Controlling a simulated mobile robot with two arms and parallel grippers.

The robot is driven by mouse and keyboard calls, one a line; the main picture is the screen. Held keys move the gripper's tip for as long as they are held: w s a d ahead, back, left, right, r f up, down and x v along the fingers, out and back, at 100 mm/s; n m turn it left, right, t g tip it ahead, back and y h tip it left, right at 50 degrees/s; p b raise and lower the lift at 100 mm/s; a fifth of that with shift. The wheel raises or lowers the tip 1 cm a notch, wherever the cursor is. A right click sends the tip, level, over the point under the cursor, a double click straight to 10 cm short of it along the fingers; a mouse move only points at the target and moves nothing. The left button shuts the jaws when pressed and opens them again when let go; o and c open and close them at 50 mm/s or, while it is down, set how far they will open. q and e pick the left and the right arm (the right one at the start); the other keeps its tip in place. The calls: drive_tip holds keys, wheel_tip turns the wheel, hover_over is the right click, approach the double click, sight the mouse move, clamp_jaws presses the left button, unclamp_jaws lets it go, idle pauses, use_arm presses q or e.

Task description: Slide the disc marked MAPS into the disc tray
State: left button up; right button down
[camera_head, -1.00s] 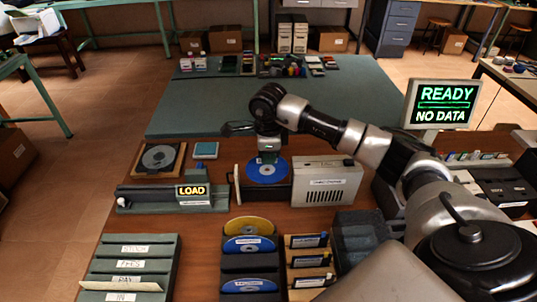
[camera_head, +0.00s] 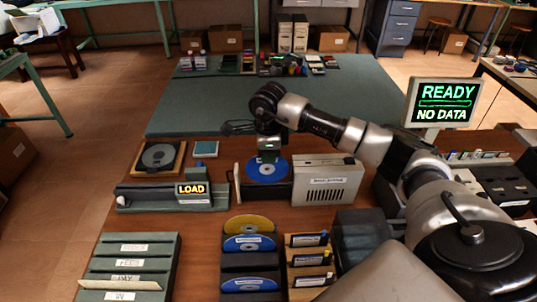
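I cannot read any marking on this disc. My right gripper (camera_head: 268,158) points down just over the disc's far part, its fingertips dark against it. I cannot tell whether the fingers are open, shut or touching the disc. A dark rack nearer me holds a gold disc (camera_head: 250,223) and blue discs (camera_head: 249,243) with labels too small to read. My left gripper is not in view.
A lit LOAD sign (camera_head: 193,189) stands on a unit left of the tray. A monitor (camera_head: 446,103) reads READY, NO DATA. A green slotted rack (camera_head: 130,264) is front left, a wooden cartridge rack (camera_head: 309,263) front centre. The far green mat is mostly clear.

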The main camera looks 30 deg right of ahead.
drive_tip(key=shift+f+b, duration=0.4)
drive_tip(key=shift+f, duration=0.1)
idle(0.9)
drive_tip(key=shift+f+b, duration=1.9)
drive_tip(key=shift+f, duration=0.55)
drive_tip(key=c, duration=1.3)
unclamp_jaws()
drive_tip(key=shift+r, duration=0.1)
drive_tip(key=shift+r+p, duration=2.6)
drive_tip(key=shift+r, duration=1.45)
